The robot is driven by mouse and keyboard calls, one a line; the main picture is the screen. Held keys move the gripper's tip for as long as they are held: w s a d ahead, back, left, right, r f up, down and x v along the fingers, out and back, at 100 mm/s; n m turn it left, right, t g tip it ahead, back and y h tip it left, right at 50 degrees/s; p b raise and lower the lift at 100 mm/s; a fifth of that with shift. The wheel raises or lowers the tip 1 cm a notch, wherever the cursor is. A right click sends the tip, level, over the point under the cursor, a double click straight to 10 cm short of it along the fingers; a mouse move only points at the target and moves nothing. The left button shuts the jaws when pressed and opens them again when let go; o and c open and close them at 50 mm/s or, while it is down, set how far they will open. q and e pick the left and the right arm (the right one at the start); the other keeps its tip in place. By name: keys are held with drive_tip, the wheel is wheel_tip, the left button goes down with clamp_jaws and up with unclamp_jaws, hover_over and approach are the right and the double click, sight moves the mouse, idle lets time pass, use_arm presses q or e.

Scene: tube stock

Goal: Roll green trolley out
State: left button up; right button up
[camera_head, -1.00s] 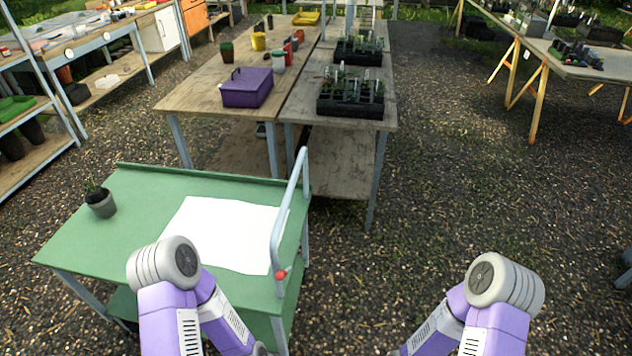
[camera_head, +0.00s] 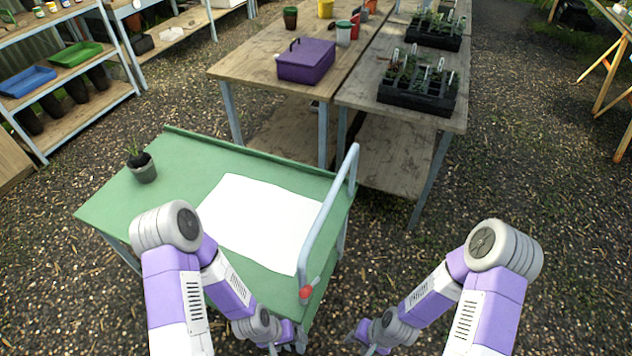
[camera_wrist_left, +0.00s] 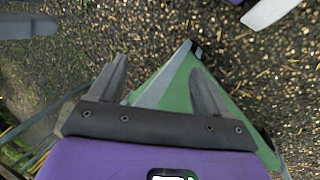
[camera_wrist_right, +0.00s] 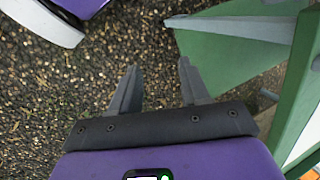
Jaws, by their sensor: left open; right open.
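The green trolley (camera_head: 176,207) stands at the lower left of the head view, with a grey push handle (camera_head: 330,215) along its right end. A red knob (camera_head: 305,293) is at the handle's near foot. My left gripper (camera_wrist_left: 158,78) is open and empty, with part of the green trolley between and beyond its fingers in the left wrist view. My right gripper (camera_wrist_right: 160,78) is open over gravel, with the trolley's green surfaces (camera_wrist_right: 235,50) to its right in the right wrist view. In the head view both grippers are low near the trolley's right end, tips hard to see.
A white sheet (camera_head: 262,222) and a potted plant (camera_head: 143,169) are on the trolley top. Wooden tables (camera_head: 268,50) with a purple box (camera_head: 306,60) stand close behind it. A shelf (camera_head: 75,112) is at the far left. Gravel (camera_head: 540,190) is clear to the right.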

use_arm(q)
drive_tip(key=o, duration=0.4)
wheel_tip(320, 180, up, 4)
drive_tip(key=p, duration=0.3)
drive_tip(key=shift+c, duration=0.2)
use_arm(e)
drive_tip(key=w+a+r+m+y, duration=0.2)
drive_tip(key=w+r+m, duration=0.4)
drive_tip(key=m, duration=0.5)
drive_tip(key=m+t+y+p, duration=0.5)
drive_tip(key=m+y+p, duration=0.3)
drive_tip(key=m, duration=1.6)
approach(334, 191)
wheel_tip(334, 191, down, 2)
drive_tip(key=w+a+b, duration=0.1)
drive_tip(key=w+a, duration=0.1)
drive_tip(key=shift+y, duration=0.4)
drive_tip(key=b+x, duration=0.1)
drive_tip(key=x, duration=0.6)
drive_tip(key=shift+a+f, duration=0.1)
drive_tip(key=shift+a, duration=0.2)
use_arm(q)
wheel_tip(334, 191, up, 5)
drive_tip(key=shift+r, duration=0.2)
use_arm(e)
clamp_jaws()
